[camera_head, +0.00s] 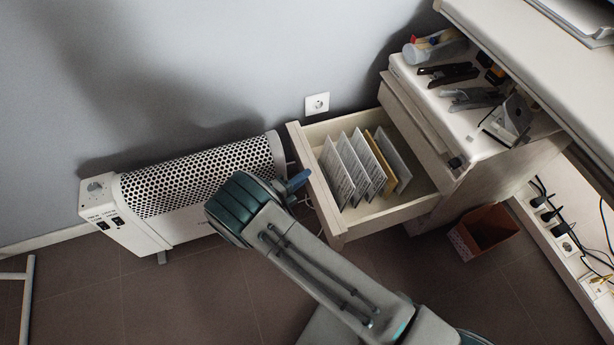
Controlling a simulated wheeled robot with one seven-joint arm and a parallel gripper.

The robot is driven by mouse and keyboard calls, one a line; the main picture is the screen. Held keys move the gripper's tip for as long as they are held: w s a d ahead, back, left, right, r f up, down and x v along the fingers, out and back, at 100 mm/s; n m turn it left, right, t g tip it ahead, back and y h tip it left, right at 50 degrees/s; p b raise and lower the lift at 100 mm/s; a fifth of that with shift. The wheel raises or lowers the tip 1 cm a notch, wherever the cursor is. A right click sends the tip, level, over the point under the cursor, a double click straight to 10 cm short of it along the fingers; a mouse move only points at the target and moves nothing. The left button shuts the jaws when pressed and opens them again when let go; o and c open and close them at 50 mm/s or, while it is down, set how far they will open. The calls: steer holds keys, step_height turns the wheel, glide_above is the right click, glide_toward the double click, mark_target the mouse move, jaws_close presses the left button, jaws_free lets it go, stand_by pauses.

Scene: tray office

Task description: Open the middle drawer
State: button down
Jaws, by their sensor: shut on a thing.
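The middle drawer (414,207) of the pale cabinet (504,172) is pulled far out, below a closed upper drawer (412,118). Several upright white cards or folders and one tan one stand inside it. My gripper (299,182) is at the outer side of the drawer's front panel (318,187). Only a blue part of the gripper shows past my dark teal wrist. It is shut at the drawer front, where the handle is hidden from view.
A white heater (198,180) stands along the wall, left of the drawer. A reddish-brown bin (486,229) stands on the floor to the right. A power strip (560,238) with plugs and cables lies farther right. Staplers (474,97) and other items sit on the cabinet top.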

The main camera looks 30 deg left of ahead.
steer(key=shift+s, duration=0.1)
steer(key=c, duration=1.6)
jaws_free()
steer(key=shift+o, duration=0.2)
steer(key=p+v, duration=0.2)
steer(key=v, duration=1.1)
steer(key=shift+s+a, duration=0.2)
steer(key=shift+s, duration=0.15)
